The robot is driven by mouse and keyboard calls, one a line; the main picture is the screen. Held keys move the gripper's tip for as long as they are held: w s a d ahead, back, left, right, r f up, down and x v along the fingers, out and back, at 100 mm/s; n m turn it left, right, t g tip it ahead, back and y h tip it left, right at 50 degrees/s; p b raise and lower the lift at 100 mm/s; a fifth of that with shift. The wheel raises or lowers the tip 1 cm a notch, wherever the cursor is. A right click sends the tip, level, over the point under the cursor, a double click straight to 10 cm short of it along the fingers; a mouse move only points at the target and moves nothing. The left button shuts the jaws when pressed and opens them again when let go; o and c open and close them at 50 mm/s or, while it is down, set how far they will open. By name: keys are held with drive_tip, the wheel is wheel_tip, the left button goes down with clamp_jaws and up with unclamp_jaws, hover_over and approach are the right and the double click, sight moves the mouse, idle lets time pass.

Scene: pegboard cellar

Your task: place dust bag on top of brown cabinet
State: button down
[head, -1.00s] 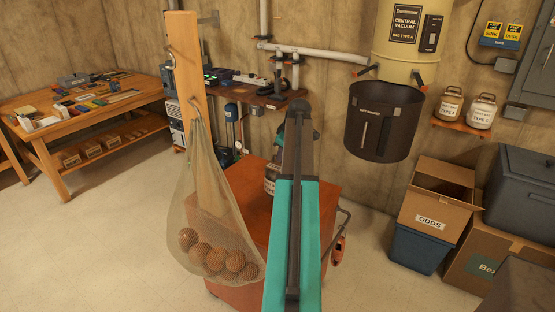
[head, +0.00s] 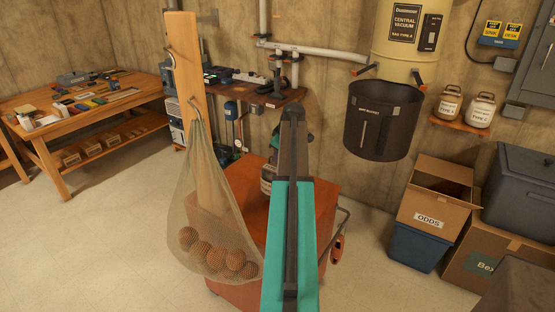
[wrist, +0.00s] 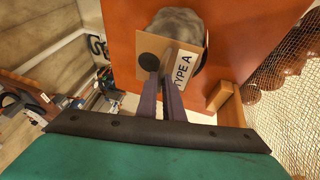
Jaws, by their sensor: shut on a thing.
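The dust bag (wrist: 175,25) is grey with a tan cardboard collar marked TYPE A. My gripper (wrist: 162,82) is shut on this collar. In the head view the dust bag (head: 267,178) shows only partly beside my arm, which hides the rest and the gripper's fingers. The brown cabinet (head: 322,190) is orange-brown with a flat top, and stands in the middle of the head view. Its top (wrist: 120,22) lies behind the bag in the wrist view. The bag is over this top; I cannot tell if it touches.
A net of balls (head: 215,235) hangs from a wooden post (head: 183,70) just left of the cabinet. A black bin (head: 383,120) is mounted behind right. An ODDS box (head: 432,195) is at the right.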

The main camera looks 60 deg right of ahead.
drive_tip(key=shift+f, duration=0.9)
drive_tip(key=c, duration=1.9)
unclamp_jaws()
drive_tip(key=b+v, duration=0.1)
drive_tip(key=v, duration=1.1)
drive_tip(key=shift+b, duration=0.35)
drive_tip(key=shift+a, duration=0.1)
